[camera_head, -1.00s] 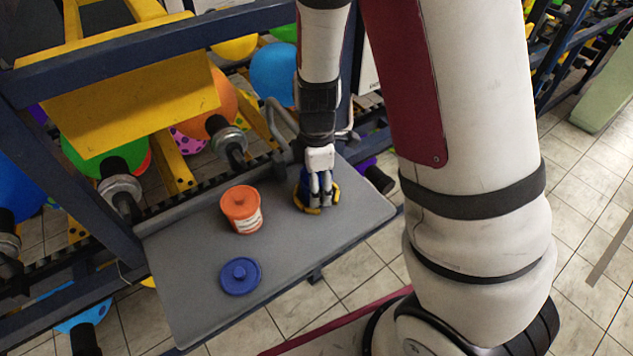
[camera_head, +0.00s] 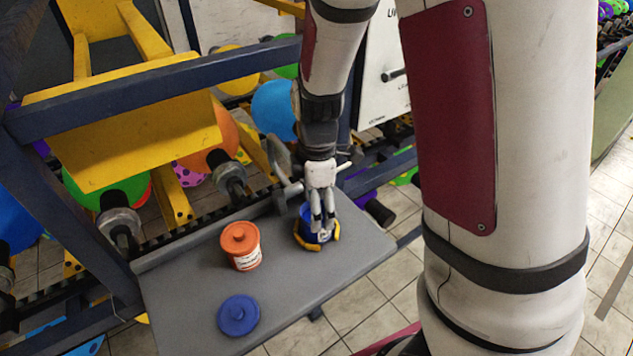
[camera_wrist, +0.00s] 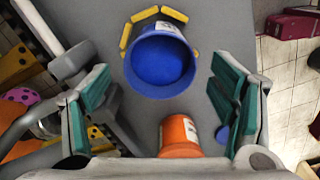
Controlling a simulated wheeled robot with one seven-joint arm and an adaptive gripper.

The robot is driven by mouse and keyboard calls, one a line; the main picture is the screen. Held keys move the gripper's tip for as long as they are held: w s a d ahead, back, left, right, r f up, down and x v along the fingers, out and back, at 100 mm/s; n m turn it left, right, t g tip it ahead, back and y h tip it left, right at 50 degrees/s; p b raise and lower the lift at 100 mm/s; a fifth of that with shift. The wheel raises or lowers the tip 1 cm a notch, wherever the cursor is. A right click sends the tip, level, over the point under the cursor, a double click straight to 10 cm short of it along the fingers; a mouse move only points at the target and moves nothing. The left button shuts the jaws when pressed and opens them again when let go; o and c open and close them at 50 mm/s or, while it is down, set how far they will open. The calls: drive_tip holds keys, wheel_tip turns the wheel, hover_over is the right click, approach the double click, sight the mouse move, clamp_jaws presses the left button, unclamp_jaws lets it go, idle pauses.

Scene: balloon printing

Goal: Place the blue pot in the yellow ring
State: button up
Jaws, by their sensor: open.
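The blue pot (camera_head: 303,222) stands at the right end of the grey shelf, lidless. The wrist view looks down into the pot (camera_wrist: 160,62), which appears upright. The yellow ring (camera_head: 307,244) is made of separate yellow segments. In the wrist view, ring segments (camera_wrist: 145,14) show along the pot's top, left and right edges, so the pot appears to sit within the ring. The ring's near side is hidden. My gripper (camera_head: 324,226) is above the pot. Its green-padded fingers (camera_wrist: 162,85) are spread apart, with a gap to the pot on each side.
An orange lidded pot (camera_head: 242,250) stands left of the blue pot on the grey shelf (camera_head: 185,300). A blue lid (camera_head: 238,315) lies near the shelf's front edge. Blue frame beams (camera_head: 160,85) and a yellow panel (camera_head: 135,125) rise behind on the left.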

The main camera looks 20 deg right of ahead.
drive_tip(key=s+r+m+t, duration=0.2)
drive_tip(key=s+r+m, duration=0.5)
drive_tip(key=r, duration=0.4)
drive_tip(key=s+r+m+t, duration=0.3)
drive_tip(key=s+r+m, duration=0.4)
drive_tip(key=r, duration=0.4)
drive_tip(key=shift+s+r+m+t, duration=0.25)
drive_tip(key=shift+r+m+t, duration=0.05)
drive_tip(key=shift+m, duration=0.6)
